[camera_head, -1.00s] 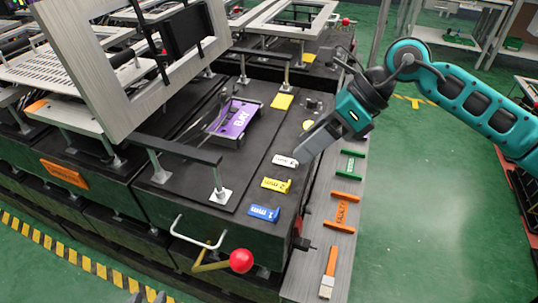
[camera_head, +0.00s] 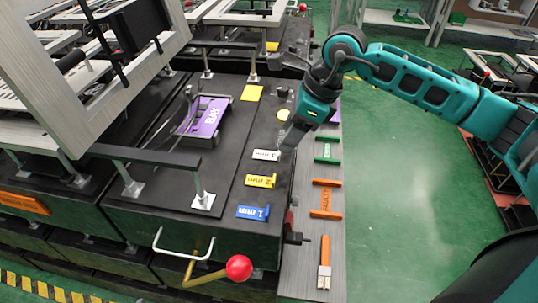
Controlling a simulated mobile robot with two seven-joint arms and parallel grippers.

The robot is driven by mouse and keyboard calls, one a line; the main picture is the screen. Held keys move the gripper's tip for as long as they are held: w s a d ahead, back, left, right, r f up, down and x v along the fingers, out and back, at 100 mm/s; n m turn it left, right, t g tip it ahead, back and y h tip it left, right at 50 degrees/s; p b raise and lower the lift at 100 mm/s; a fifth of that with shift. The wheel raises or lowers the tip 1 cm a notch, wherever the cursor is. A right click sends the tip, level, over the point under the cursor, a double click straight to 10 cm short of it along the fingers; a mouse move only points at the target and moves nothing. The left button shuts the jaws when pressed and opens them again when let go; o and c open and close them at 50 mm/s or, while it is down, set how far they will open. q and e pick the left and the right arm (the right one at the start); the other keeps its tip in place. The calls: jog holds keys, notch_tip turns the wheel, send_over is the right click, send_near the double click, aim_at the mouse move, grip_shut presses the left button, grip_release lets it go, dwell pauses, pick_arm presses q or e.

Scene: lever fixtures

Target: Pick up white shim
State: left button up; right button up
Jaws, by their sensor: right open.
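The white shim (camera_head: 265,155) lies flat on the black fixture top, at the far end of a row with a yellow shim (camera_head: 260,181) and a blue shim (camera_head: 253,212). My right gripper (camera_head: 284,150) reaches in from the right and points down at the right end of the white shim. Its fingertips are close to the shim, and I cannot tell whether they touch it. The right gripper is open and holds nothing that I can see. My left gripper is not in view.
A purple block (camera_head: 208,117) sits in a holder left of the shims. A red-knobbed lever (camera_head: 238,268) stands at the front. A grey side shelf (camera_head: 325,245) carries green and orange parts and a brush. A metal frame (camera_head: 100,110) stands at upper left.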

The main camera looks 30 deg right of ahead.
aim_at(282, 158)
jog(key=x, duration=0.5)
jog(key=shift+d+f+b, duration=0.15)
jog(key=shift+d+b, duration=0.05)
jog(key=shift+b, duration=0.15)
jog(key=shift+c, duration=0.3)
grip_shut()
